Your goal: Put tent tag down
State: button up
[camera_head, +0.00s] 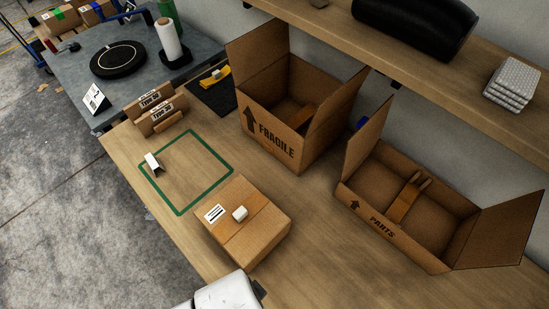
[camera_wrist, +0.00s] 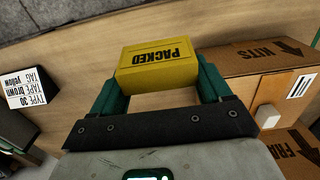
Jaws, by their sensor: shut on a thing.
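A yellow tent tag (camera_wrist: 157,67), printed PACKED, is between the green fingers of my gripper (camera_wrist: 160,84) in the wrist view. The fingers are shut on its two ends, and the lettering appears upside down. Neither this tag nor my fingers show in the head view. A wooden tabletop (camera_wrist: 70,45) is behind the tag, but I cannot tell whether the tag touches it. A green square outline (camera_head: 190,137) is marked on the bench in the head view. A small white folded piece (camera_head: 152,164) stands at its left edge.
A closed carton (camera_head: 262,232) with a white block (camera_head: 240,213) on top sits beside the outline. An open FRAGILE box (camera_head: 272,133) and an open PARTS box (camera_head: 386,232) stand to the right. The outline's inside is mostly clear. A printed card (camera_wrist: 27,86) shows in the wrist view.

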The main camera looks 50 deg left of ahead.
jog(key=shift+s, duration=0.25)
jog(key=w+d+f, duration=0.1)
jog(key=w+d, duration=0.4)
jog(key=w, duration=0.4)
jog(key=w+d+f, duration=0.1)
jog(key=w+d, duration=0.3)
jog(key=w, duration=0.6)
jog(key=w+d+f, duration=0.1)
jog(key=w+d, duration=0.4)
jog(key=d, duration=0.4)
jog(key=w+d+f, duration=0.1)
jog(key=w+d, duration=0.4)
jog(key=d, duration=0.5)
jog(key=shift+w+d+f+m, duration=0.15)
jog(key=shift+w+d+m, duration=0.1)
jog(key=shift+d+m, duration=0.05)
